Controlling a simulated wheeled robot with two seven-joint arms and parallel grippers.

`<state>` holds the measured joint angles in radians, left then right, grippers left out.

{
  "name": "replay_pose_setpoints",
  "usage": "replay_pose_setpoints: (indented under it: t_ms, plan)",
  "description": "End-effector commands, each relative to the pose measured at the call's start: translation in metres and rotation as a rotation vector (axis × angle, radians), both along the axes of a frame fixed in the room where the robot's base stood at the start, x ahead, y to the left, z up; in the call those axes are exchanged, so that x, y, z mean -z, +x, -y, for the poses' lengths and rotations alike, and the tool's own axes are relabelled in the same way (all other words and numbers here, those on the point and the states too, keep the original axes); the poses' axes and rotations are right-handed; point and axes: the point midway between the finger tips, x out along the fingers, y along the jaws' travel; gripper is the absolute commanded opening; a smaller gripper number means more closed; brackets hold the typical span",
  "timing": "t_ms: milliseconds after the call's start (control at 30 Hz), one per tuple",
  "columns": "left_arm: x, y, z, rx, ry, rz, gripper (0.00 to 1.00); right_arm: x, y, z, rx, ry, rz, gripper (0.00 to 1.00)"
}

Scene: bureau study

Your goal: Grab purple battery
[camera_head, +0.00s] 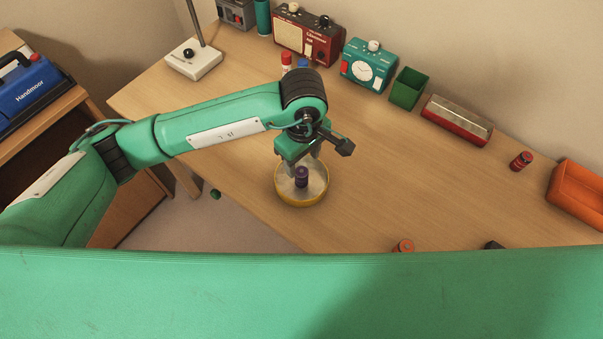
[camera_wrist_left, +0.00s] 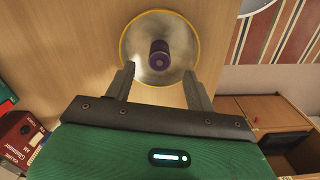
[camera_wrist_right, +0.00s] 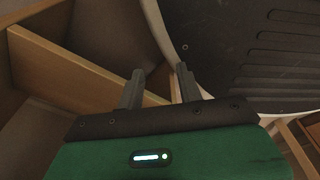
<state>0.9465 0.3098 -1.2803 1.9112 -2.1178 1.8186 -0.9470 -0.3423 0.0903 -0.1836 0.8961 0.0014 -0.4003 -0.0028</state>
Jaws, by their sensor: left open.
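The purple battery (camera_head: 302,177) stands upright in a round metal dish with a yellow rim (camera_head: 290,202) near the desk's front edge. In the left wrist view the battery (camera_wrist_left: 159,55) shows in the middle of the dish (camera_wrist_left: 126,48), beyond and between the fingertips. My left gripper (camera_head: 301,167) is over the dish, close to the battery, open and with nothing between its fingers (camera_wrist_left: 160,82). My right gripper (camera_wrist_right: 158,75) shows only in its wrist view, its fingers apart and empty.
A red battery (camera_head: 521,161) and an orange tray (camera_head: 577,192) are at the right. The desk's middle is clear.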

Motion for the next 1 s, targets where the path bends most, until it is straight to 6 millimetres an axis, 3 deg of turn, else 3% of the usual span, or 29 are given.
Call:
replay_pose_setpoints:
  t_ms: [267, 600, 867, 900, 1000]
  plan:
    - [0.019, 0.000, -0.001, -0.002, -0.001, -0.002, 0.55, -0.002, -0.005, 0.001, -0.001, -0.001, -0.004, 0.36]
    - [0.060, 0.001, -0.002, -0.001, -0.001, -0.003, 0.55, -0.004, -0.025, 0.006, -0.002, -0.005, -0.023, 0.36]
    - [0.065, 0.002, -0.002, 0.000, -0.001, 0.000, 0.55, -0.002, -0.025, 0.004, -0.003, -0.003, -0.019, 0.36]
    - [0.065, 0.002, -0.002, 0.000, -0.001, 0.000, 0.53, -0.003, -0.024, 0.004, -0.003, -0.002, -0.017, 0.36]
    - [0.064, 0.002, -0.002, 0.000, -0.001, 0.000, 0.33, -0.003, -0.022, 0.002, -0.002, 0.000, -0.014, 0.36]
